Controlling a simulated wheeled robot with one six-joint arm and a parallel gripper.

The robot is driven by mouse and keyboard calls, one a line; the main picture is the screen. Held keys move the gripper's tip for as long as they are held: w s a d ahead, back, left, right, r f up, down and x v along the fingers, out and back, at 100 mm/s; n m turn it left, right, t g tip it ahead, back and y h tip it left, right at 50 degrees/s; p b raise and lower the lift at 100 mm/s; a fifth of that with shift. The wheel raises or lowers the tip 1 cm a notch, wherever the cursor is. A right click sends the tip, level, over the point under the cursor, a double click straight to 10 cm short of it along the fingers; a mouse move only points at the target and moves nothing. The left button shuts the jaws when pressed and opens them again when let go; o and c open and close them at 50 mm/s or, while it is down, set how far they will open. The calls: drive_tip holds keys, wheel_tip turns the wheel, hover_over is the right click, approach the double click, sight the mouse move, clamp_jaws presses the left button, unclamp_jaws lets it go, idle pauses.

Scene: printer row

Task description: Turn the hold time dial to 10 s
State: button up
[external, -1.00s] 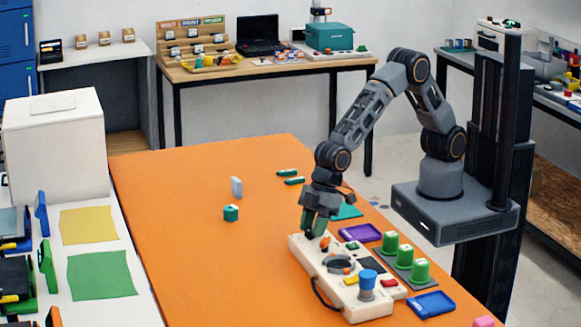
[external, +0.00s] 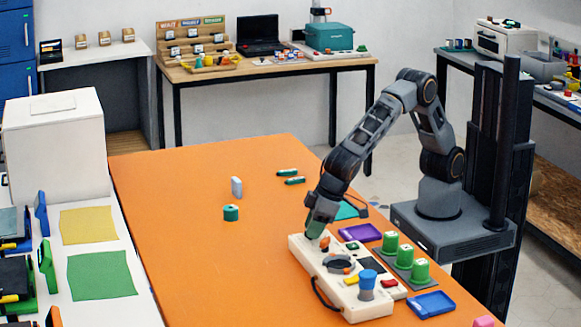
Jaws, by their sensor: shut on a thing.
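A cream control box (external: 331,294) stands on the orange table near its right edge. My gripper (external: 318,236) is at the box's far left end, pointing down and tilted. It is shut on a small orange knob (external: 325,242), which is mostly hidden by the fingers. I cannot read any dial marks or numbers at this size. A round dark grey part (external: 339,263) with an orange piece beside it sits in the middle of the box. A blue cylinder (external: 368,279) stands near its front end.
Green cylinders (external: 420,269) stand on a dark plate right of the box. A purple tray (external: 361,232) and a blue tray (external: 431,304) lie nearby. A teal-green cylinder (external: 231,213) and a grey block (external: 237,187) stand farther left. The table's left part is clear.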

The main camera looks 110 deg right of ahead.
idle(0.4)
drive_tip(key=o, duration=0.9)
drive_tip(key=shift+r, duration=0.1)
drive_tip(key=v, duration=1.3)
drive_tip(key=shift+a+r, duration=0.25)
drive_tip(key=shift+r, duration=0.05)
